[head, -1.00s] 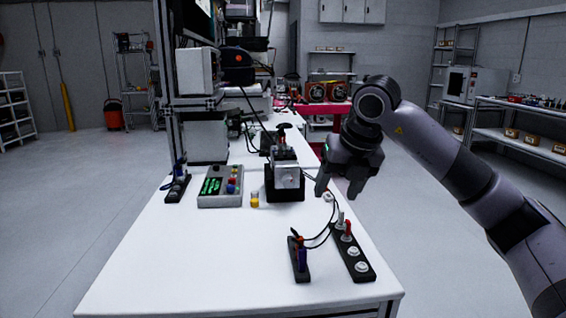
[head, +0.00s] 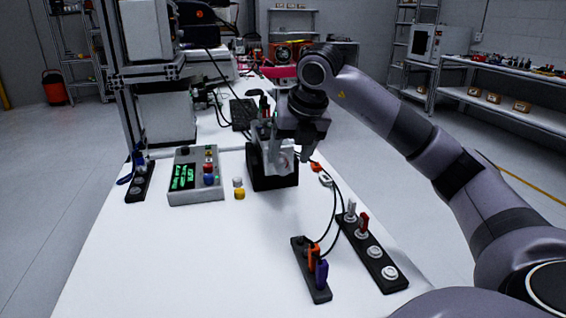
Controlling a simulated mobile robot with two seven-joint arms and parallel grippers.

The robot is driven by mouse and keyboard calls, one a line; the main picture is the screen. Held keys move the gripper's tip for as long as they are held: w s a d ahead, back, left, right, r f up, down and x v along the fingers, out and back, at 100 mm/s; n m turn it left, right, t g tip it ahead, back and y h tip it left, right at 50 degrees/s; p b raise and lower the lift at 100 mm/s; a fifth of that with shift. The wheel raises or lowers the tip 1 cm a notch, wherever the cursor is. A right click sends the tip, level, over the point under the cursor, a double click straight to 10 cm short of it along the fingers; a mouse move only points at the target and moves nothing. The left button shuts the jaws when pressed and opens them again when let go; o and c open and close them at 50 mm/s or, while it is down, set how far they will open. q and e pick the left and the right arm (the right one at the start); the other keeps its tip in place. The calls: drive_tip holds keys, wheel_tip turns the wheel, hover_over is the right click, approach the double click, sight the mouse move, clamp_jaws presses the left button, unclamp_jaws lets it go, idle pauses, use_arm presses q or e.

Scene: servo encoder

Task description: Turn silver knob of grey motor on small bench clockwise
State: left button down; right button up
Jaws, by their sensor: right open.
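The grey motor (head: 272,160) stands on its black mount (head: 275,182) on the white bench, near the middle of the head view. Its silver front shows, but the knob is too small and too much covered by my gripper to make out clearly. My right gripper (head: 303,150) is open, fingers pointing down, at the motor's upper right side. It overlaps the motor in the picture, and I cannot tell whether it touches it. My left gripper is not in view.
A grey control box (head: 196,190) with a green display stands left of the motor. A white and a yellow cap (head: 239,194) lie between them. Black strips with plugs (head: 312,270) and sockets (head: 372,252) lie at the front right, with cables nearby. The front left bench is clear.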

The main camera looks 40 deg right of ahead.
sight(285, 165)
drive_tip(key=shift+x, duration=1.95)
drive_tip(key=c, duration=1)
drive_tip(key=shift+c, duration=0.2)
drive_tip(key=shift+b, duration=0.4)
